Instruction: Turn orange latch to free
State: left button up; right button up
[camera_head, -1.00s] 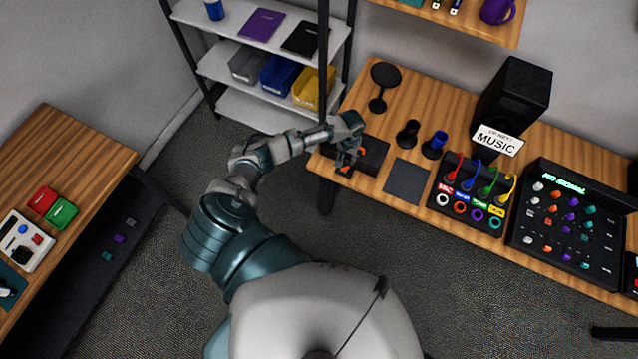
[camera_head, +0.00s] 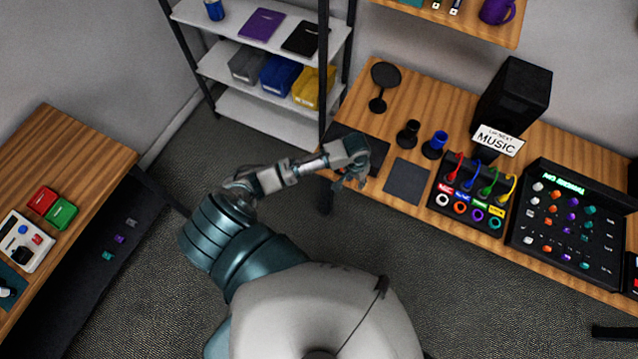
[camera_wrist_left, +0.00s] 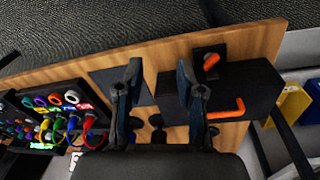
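In the left wrist view an orange L-shaped handle (camera_wrist_left: 228,112) lies along a black box (camera_wrist_left: 245,88) at the table's end. A second orange piece (camera_wrist_left: 211,62) sits on a small dark block beside the box. I cannot tell which orange part is the latch. My left gripper (camera_wrist_left: 160,92) is open and empty, its fingers apart; the right-hand finger is near the box and overlaps its edge in view. My right gripper is not in view.
On the wooden table (camera_head: 395,150) are a dark mat (camera_head: 407,181), black and blue round holders, a panel with coloured cables (camera_head: 470,195), a knob board (camera_head: 570,225) and a speaker (camera_head: 512,105). A shelf with bins (camera_head: 280,75) stands behind the table's left end.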

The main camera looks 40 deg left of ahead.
pick_arm(q)
jog(key=s+d+f+m+t+b, duration=0.1)
jog(key=s+d+m+t, duration=0.15)
jog(key=s, duration=1.35)
jog(key=s+a+f+b, duration=0.1)
jog(key=f+b, duration=0.4)
jog(key=f, duration=0.7)
jog(key=s+a+f+n+b, duration=0.1)
jog(key=s+f+b, duration=0.2)
jog(key=f, duration=1)
jog(key=shift+g+y+b, duration=0.35)
jog(key=shift+y+b, duration=0.05)
jog(key=shift+b, duration=0.45)
